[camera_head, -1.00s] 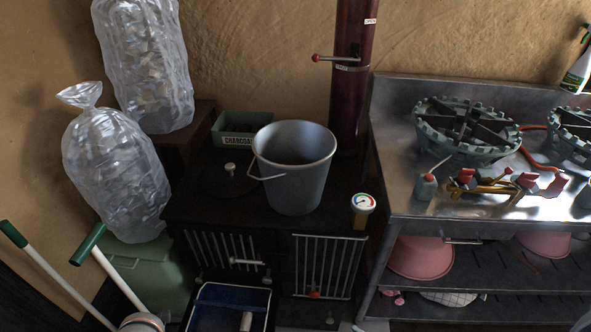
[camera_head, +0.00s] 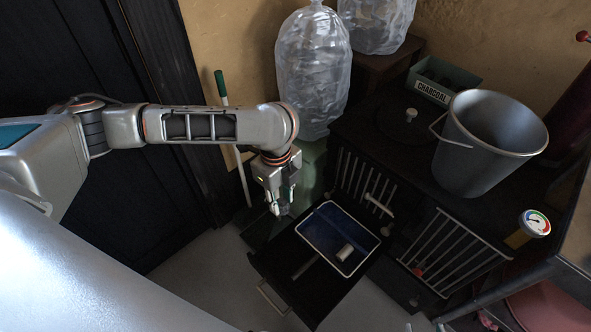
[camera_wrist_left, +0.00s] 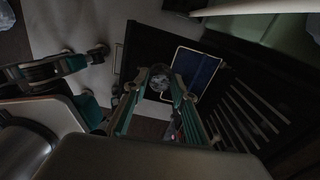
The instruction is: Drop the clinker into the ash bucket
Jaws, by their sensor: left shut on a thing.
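The ash bucket (camera_head: 478,150) is a grey metal pail, upright on the black stove top at the right of the head view, its mouth open upward. My left gripper (camera_head: 279,205) points down, left of the bucket and lower, near the pulled-out drawer. In the left wrist view its fingers (camera_wrist_left: 160,86) are shut on a dark, rough, roundish lump, the clinker (camera_wrist_left: 160,75). The clinker cannot be made out in the head view.
A charcoal box (camera_head: 436,92) and a gauge (camera_head: 535,223) flank the bucket. A clear bag (camera_head: 313,80) stands behind my arm.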

